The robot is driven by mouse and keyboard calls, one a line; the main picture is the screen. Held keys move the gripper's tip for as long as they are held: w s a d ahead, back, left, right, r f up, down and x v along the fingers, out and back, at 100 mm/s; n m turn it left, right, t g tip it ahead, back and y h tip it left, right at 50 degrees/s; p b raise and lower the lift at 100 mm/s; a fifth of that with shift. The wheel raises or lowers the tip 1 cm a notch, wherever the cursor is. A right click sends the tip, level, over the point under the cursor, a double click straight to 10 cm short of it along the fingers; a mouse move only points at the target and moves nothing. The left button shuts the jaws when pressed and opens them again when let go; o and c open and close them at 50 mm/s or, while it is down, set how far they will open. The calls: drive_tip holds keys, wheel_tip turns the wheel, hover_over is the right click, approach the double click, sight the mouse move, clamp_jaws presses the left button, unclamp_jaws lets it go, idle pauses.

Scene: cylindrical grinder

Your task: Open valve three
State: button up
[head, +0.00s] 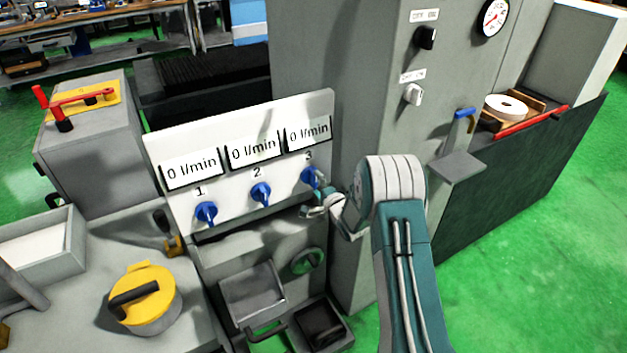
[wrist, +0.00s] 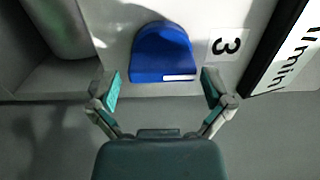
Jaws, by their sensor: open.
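Valve three is a blue knob (head: 309,176) under the number 3 at the right end of a white panel (head: 240,178) in the head view. The display above it (head: 307,133) reads 0 l/min. In the wrist view the blue knob (wrist: 162,52) lies just ahead of my gripper (wrist: 161,92), with a white mark near its lower right edge. My gripper (head: 318,190) is open, its two fingers apart on either side of the knob's near edge. I cannot tell whether either finger touches it. In the head view the gripper partly covers the knob.
Valves one (head: 206,213) and two (head: 261,194) are blue knobs to the left, each under a 0 l/min display. A grey cabinet (head: 345,90) stands right of the panel. Below are a grey tray (head: 252,292) and a green handwheel (head: 307,261).

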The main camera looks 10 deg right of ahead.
drive_tip(key=shift+x, duration=0.95)
drive_tip(key=c, duration=0.9)
